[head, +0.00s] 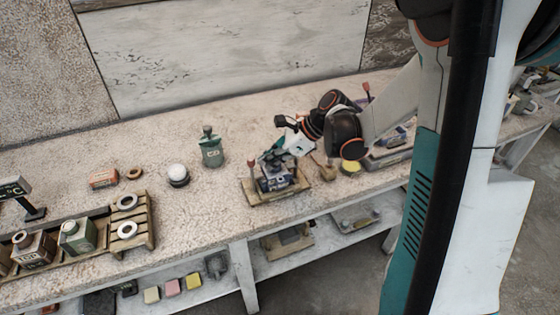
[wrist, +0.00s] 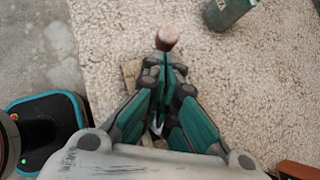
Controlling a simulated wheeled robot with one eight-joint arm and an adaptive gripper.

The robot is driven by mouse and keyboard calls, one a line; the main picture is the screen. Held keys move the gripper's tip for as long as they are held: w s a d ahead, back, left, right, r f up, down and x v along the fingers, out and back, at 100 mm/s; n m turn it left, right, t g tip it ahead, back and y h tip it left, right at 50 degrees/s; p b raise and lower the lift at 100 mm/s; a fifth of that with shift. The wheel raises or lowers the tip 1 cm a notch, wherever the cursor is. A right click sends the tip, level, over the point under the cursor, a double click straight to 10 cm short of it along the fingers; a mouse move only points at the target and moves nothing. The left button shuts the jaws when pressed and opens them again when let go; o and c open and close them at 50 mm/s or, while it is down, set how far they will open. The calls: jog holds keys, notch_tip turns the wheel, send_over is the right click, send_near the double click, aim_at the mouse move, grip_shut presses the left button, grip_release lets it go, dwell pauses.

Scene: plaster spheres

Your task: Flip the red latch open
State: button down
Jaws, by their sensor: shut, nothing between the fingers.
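The red latch is an upright lever with a rounded reddish knob (head: 250,163), at the left end of a small wooden board (head: 262,199) on the bench. In the wrist view the knob (wrist: 167,38) shows just past my fingertips. My gripper (head: 266,157) is shut and empty, reaching down over the board to the right of the knob. Its closed fingers (wrist: 168,78) point toward the knob in the wrist view and hide the latch's lower part. I cannot tell whether they touch it. A dark device (head: 275,182) on the board is partly hidden.
A green bottle (head: 211,150) stands left of the board, also in the wrist view (wrist: 226,12). A white sphere on a dark stand (head: 177,174) is farther left. A second red-tipped lever (head: 366,88) is behind my arm. The bench's front edge is close to the board.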

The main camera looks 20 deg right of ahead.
jog(key=shift+a+r, duration=0.1)
jog(key=shift+a, duration=0.1)
dwell(0.3)
jog(key=shift+a+r+h+p, duration=0.1)
jog(key=shift+a+h+p, duration=0.25)
jog(key=shift+h, duration=0.05)
jog(key=shift+a, duration=0.1)
jog(key=shift+a+r+n+h+p, duration=0.25)
jog(key=shift+a+n+h+p, duration=0.05)
jog(key=shift+a+h+p, duration=0.3)
jog(key=a+f+h, duration=0.1)
jog(key=a+h, duration=0.3)
jog(key=a, duration=0.3)
jog(key=shift+n+h+p, duration=0.3)
jog(key=shift+p, duration=0.1)
jog(key=shift+a, duration=0.1)
